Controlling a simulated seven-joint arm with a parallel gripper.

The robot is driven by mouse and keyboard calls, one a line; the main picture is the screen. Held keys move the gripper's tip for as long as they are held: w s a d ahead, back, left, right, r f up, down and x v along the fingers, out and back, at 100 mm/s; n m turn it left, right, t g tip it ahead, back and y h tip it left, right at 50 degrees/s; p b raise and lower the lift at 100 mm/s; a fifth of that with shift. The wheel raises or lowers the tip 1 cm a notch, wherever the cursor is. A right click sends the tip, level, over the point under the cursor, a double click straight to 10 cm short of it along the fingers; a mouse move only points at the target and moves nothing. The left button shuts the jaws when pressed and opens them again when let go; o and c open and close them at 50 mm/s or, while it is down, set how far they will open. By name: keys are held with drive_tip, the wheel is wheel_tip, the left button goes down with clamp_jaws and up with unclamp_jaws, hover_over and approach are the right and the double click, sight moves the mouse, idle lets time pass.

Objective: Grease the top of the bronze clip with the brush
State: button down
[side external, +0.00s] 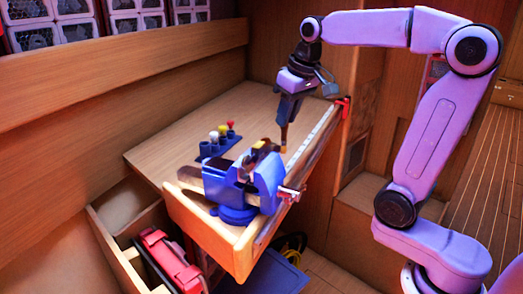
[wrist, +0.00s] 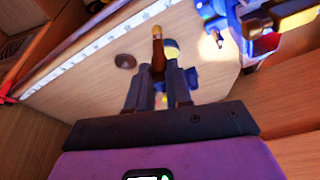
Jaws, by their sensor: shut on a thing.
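My gripper (side external: 287,110) is shut on the brush (side external: 284,136) and holds it bristles down above the bench, just right of the vise in the side view. The brush (wrist: 158,52) has a brown handle and a golden end; it points away from my fingers in the wrist view. A small bronze-gold piece (side external: 262,145), apparently the clip, sits at the top of the blue vise (side external: 238,186). The brush end looks apart from it, but depth is hard to judge. In the wrist view the vise (wrist: 234,28) is at the upper right.
A blue rack (side external: 219,150) with coloured-topped items is behind the vise. A pale ruler strip (side external: 318,131) runs along the bench edge. The back of the bench is clear.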

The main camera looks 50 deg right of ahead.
idle(0.3)
drive_tip(key=s+a+r, duration=0.4)
drive_tip(key=a+r, duration=0.8)
drive_tip(key=r, duration=0.2)
drive_tip(key=shift+s+d+x, duration=0.1)
drive_tip(key=shift+s+x, duration=0.1)
drive_tip(key=shift+x, duration=0.85)
drive_tip(key=shift+s+d+x, duration=0.15)
drive_tip(key=shift+s+x, duration=0.05)
drive_tip(key=shift+x, duration=0.85)
drive_tip(key=shift+f, duration=0.75)
drive_tip(key=shift+a, duration=0.1)
drive_tip(key=shift+s+a, duration=0.25)
drive_tip(key=shift+a, duration=0.35)
drive_tip(key=shift+a, duration=0.1)
drive_tip(key=shift+s+a, duration=0.2)
drive_tip(key=shift+a, duration=0.25)
